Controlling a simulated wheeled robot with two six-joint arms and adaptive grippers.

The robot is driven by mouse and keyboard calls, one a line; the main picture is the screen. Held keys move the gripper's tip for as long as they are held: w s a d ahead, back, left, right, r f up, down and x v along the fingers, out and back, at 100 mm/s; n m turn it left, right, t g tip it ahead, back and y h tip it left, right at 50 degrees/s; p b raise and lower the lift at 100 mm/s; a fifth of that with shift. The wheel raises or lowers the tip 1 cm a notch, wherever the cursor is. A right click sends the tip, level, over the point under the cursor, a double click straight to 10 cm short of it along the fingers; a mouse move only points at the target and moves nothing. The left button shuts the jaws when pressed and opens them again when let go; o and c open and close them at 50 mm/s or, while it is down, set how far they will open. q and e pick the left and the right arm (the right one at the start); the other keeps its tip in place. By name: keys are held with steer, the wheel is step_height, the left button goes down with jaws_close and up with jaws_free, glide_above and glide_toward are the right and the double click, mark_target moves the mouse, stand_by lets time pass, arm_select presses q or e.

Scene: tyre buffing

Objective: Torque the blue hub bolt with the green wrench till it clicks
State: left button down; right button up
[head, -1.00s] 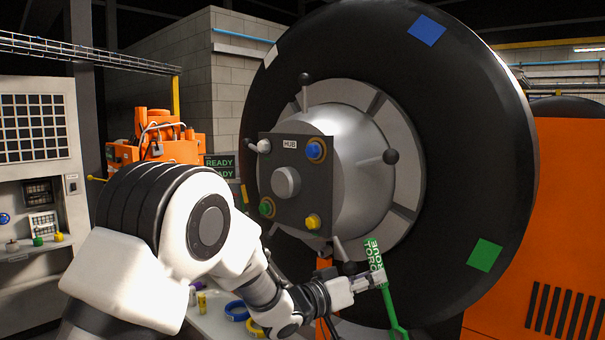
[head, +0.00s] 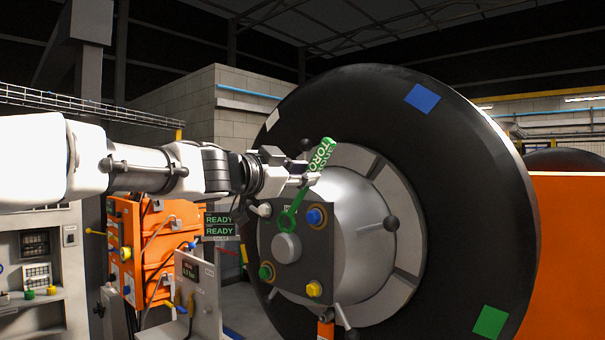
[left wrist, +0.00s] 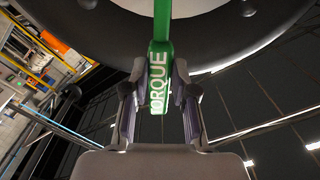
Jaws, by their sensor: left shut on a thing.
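My left gripper (head: 306,176) is shut on the green wrench (head: 325,158) by its lettered handle. The wrench slants down to the left, its ring end over the upper part of the hub plate (head: 298,268). The blue hub bolt (head: 315,216) sits at the plate's upper right, just right of the ring and apart from it in the picture. The left wrist view also shows the wrench (left wrist: 160,75) between the two fingers, its far end out of frame. My right gripper is not in view.
The big black tyre (head: 455,190) fills the right side. Black-knobbed levers (head: 391,223) stick out around the silver hub. White, green and yellow bolts (head: 313,289) share the plate. A READY display (head: 220,225) and orange cabinet (head: 160,240) stand at left.

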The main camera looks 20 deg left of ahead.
arm_select(q)
steer(key=shift+w+d+r+p, duration=0.25)
steer(key=shift+w+d+p, duration=0.05)
steer(key=shift+w+p, duration=0.4)
steer(key=p+x, duration=0.2)
steer(key=x, duration=0.2)
steer(key=shift+w+d+f, duration=0.1)
steer(key=shift+w+f, duration=0.1)
steer(key=shift+w, duration=0.1)
steer(key=shift+p, duration=0.45)
stand_by(0.4)
